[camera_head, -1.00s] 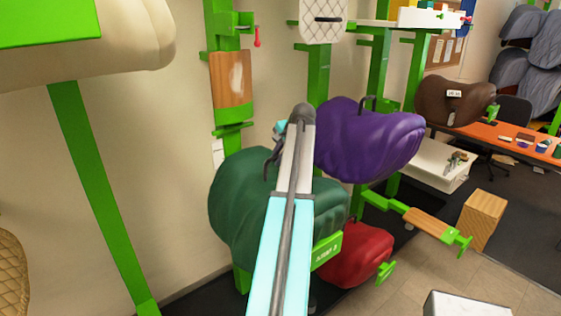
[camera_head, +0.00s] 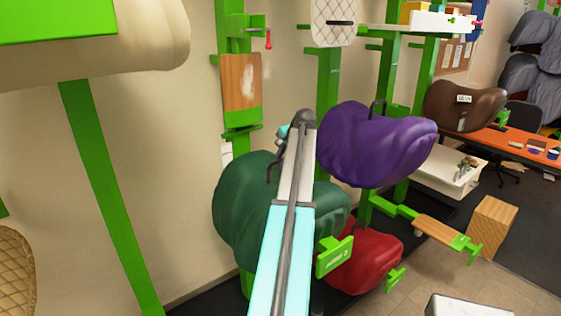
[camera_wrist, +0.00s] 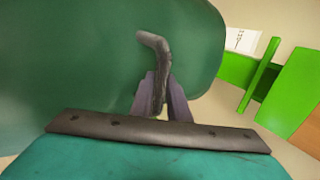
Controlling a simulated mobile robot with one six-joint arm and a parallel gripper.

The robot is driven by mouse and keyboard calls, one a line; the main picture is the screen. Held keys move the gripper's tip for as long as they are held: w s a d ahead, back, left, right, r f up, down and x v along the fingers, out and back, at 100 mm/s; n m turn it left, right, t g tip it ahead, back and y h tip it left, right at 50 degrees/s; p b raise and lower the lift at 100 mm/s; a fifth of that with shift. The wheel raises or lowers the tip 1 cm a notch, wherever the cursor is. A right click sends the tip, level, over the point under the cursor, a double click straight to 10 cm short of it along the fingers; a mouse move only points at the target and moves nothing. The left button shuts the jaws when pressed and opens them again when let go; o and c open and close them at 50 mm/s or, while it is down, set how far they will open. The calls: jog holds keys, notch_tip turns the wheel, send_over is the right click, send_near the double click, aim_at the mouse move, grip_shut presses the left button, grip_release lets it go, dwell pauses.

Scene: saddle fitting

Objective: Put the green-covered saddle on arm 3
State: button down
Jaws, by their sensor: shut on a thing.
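The green-covered saddle (camera_head: 243,212) hangs at the middle of the head view, behind my arm. It fills much of the wrist view (camera_wrist: 70,65). My gripper (camera_wrist: 161,100) is shut on the dark bent handle (camera_wrist: 153,48) that stands at the saddle. A green end plate with a label that seems to end in 3 (camera_head: 335,256) shows just below and right of the saddle. The rest of that arm is hidden behind the saddle and my arm, so I cannot tell whether the saddle touches it.
A purple saddle (camera_head: 375,150) is close on the right, and a red saddle (camera_head: 365,265) lies below. An empty wood-topped arm (camera_head: 440,230) juts out at the right. A cream saddle (camera_head: 130,55) is at the upper left. A brown saddle (camera_head: 465,105) stands further back.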

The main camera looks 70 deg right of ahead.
jog(key=shift+f, duration=0.45)
jog(key=shift+s+f, duration=0.1)
jog(key=shift+d, duration=0.1)
jog(key=c, duration=1.6)
grip_release()
jog(key=shift+s, duration=0.1)
jog(key=shift+f, duration=0.25)
jog(key=shift+b+v, duration=2.45)
jog(key=shift+v, duration=4.6)
